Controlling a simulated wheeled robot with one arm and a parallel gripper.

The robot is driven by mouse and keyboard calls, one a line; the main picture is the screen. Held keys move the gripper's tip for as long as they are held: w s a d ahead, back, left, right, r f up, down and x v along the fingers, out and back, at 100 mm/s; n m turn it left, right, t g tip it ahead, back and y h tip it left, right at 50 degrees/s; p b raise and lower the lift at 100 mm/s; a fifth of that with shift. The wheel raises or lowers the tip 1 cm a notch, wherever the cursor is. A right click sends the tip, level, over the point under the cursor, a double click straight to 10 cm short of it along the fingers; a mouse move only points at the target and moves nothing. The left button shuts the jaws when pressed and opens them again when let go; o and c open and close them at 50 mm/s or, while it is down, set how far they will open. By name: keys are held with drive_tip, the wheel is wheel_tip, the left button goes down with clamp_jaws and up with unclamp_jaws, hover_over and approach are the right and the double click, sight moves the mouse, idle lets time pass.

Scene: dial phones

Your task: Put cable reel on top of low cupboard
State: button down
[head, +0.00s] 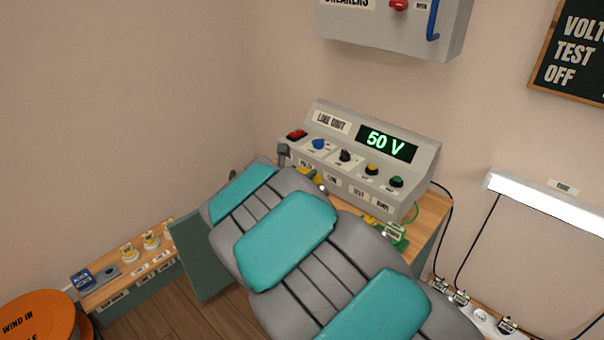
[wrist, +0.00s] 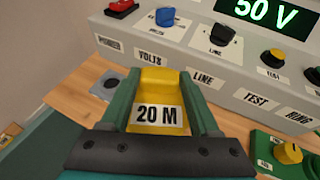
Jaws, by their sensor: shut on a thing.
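In the wrist view my gripper (wrist: 168,92) is shut on a yellow block (wrist: 155,88) with a "20 M" label, apparently the cable reel. The green fingers lie on its two sides. It is in front of the grey console, over or on a wooden top (wrist: 72,98); I cannot tell if it touches. In the head view a bit of the yellow block (head: 311,177) shows past my arm, which hides most of the gripper. A low cupboard (head: 101,295) with a wooden top stands at the lower left, carrying several small items.
The grey console (head: 330,112) reads 50 V. A green box with a yellow knob (wrist: 288,153) sits right of the gripper. A dark green panel (head: 197,262) stands beside the low cupboard. An orange drum (head: 38,315) is at lower left. Cables and a socket strip (head: 480,316) are at right.

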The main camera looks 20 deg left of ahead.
drive_tip(key=shift+f, duration=0.1)
drive_tip(key=shift+c, duration=0.6)
unclamp_jaws()
drive_tip(key=shift+s+r, duration=0.15)
drive_tip(key=shift+r, duration=0.1)
drive_tip(key=v, duration=1.1)
drive_tip(key=shift+s, duration=0.3)
drive_tip(key=shift+r, duration=0.15)
